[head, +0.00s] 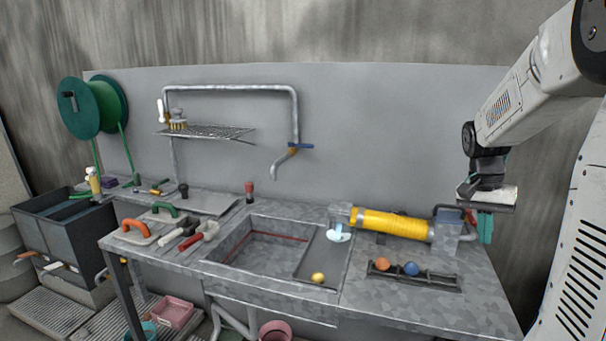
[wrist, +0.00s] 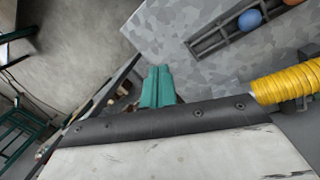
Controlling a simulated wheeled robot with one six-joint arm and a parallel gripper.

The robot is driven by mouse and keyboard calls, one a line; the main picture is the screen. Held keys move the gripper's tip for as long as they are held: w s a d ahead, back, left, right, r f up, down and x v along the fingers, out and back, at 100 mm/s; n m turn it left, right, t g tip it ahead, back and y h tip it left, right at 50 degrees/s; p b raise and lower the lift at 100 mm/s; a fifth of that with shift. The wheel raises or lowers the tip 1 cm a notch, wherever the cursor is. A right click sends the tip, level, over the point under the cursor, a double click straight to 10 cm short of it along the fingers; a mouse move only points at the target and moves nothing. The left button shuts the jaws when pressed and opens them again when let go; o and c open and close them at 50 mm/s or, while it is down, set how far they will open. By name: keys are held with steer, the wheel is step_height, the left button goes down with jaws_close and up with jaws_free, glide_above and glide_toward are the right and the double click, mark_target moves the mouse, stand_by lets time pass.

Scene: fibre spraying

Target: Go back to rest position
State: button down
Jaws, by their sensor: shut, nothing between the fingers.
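My gripper (head: 485,228) has teal fingers and hangs at the right end of the workbench, pointing down. In the wrist view its two teal fingers (wrist: 157,87) lie together, shut and empty. My arm comes in from the upper right of the head view. The gripper is beside the right end of the yellow ribbed cylinder (head: 392,223), which lies on the bench. I cannot tell the exact gap between them.
A rack (head: 413,275) holds an orange ball (head: 382,264) and a blue ball (head: 411,269). A yellow ball (head: 318,278) lies by the sink (head: 262,247). Handled tools (head: 133,229) lie at left. A green hose reel (head: 95,107) hangs on the wall panel. Floor shows beyond the bench's right edge.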

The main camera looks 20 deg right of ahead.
steer(key=s+a+r+n+t, duration=0.1)
steer(key=s+a+n, duration=0.3)
steer(key=a, duration=0.6)
steer(key=s+a+r+n+t, duration=0.1)
steer(key=s+a+n, duration=0.3)
steer(key=a, duration=0.6)
steer(key=s+a+r+n+t+y, duration=0.1)
steer(key=s+a+n, duration=0.3)
steer(key=s+a, duration=0.3)
steer(key=a, duration=0.3)
steer(key=shift+s+n+t, duration=0.2)
steer(key=shift+n+t, duration=0.1)
